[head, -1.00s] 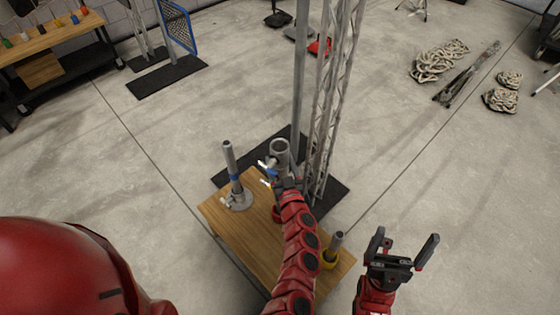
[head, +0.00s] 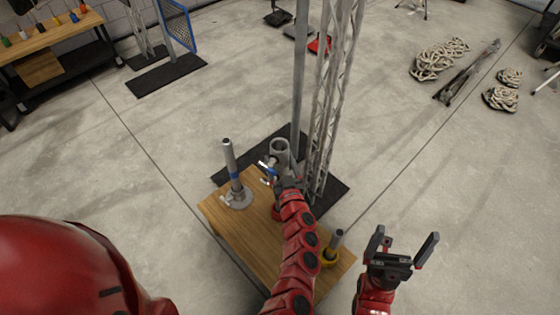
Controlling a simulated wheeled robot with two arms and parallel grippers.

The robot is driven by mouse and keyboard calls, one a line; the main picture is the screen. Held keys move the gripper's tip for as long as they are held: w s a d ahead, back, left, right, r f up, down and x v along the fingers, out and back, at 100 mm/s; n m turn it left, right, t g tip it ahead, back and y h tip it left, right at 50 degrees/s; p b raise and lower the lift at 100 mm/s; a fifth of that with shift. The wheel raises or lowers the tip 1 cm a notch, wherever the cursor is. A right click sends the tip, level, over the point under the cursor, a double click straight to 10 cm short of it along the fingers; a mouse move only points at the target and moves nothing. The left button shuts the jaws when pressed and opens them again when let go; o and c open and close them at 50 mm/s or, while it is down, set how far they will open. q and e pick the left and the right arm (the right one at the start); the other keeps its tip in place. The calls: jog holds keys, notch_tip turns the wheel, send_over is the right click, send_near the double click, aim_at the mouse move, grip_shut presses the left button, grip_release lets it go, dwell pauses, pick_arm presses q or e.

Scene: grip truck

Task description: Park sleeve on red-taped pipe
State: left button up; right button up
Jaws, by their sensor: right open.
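The sleeve (head: 280,150), a grey tube with an open top, stands upright above the wooden table (head: 224,220). Fittings with blue and white parts show at its left side. My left gripper (head: 285,183) is right at the sleeve's near side; its fingers are hidden, so I cannot tell whether it grips it. A bit of red (head: 276,213) shows low beside my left arm; the red-taped pipe itself is hidden from view. My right gripper (head: 402,250) is open and empty, right of the table.
A blue-taped pipe (head: 231,163) stands on a round base at the table's left. A shorter pipe (head: 335,243) with a yellow base stands at its right end. A lattice truss (head: 325,130) rises close behind the sleeve. Ropes (head: 440,60) lie far off on open floor.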

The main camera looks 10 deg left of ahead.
pick_arm(q)
jog(key=shift+o, duration=1.2)
jog(key=v, duration=1.7)
jog(key=shift+s+d+p, duration=0.15)
jog(key=shift+s+p, duration=0.05)
jog(key=shift+p, duration=0.15)
